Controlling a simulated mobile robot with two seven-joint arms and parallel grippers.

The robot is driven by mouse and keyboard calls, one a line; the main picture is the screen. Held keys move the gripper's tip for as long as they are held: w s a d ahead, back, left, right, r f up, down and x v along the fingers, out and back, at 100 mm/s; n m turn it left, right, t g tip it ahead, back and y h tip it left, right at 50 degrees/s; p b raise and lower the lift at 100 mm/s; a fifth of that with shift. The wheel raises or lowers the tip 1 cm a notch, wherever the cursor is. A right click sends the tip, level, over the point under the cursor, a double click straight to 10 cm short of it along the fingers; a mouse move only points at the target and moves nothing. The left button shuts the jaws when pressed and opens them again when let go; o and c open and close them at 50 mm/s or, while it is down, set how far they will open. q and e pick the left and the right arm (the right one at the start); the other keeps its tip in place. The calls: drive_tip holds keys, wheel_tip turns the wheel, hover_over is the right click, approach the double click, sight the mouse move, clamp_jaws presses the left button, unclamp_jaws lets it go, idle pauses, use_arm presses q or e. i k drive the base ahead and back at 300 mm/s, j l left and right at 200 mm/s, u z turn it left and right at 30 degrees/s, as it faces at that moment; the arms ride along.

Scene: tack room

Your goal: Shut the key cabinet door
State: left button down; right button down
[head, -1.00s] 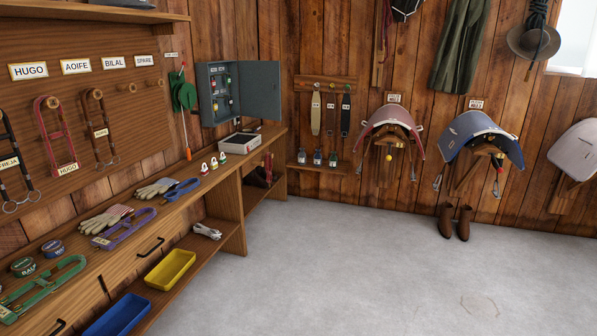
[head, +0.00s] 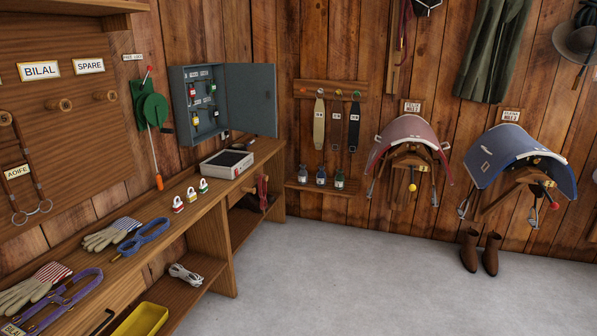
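The grey key cabinet (head: 199,107) is mounted on the wooden wall above the bench in the head view. Several keys with coloured tags hang inside it. Its door (head: 252,99) stands wide open, swung out to the right of the cabinet box. Neither of my grippers shows in the head view.
Below the cabinet, the bench (head: 158,225) carries a pale box with a dark top (head: 227,163), several small padlocks (head: 191,194), gloves (head: 111,234) and a blue halter (head: 143,236). A green reel (head: 154,109) hangs left of the cabinet.

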sight(249, 110)
drive_tip(key=i, duration=2.6)
drive_tip(key=i+l+u, duration=0.1)
drive_tip(key=i, duration=1.25)
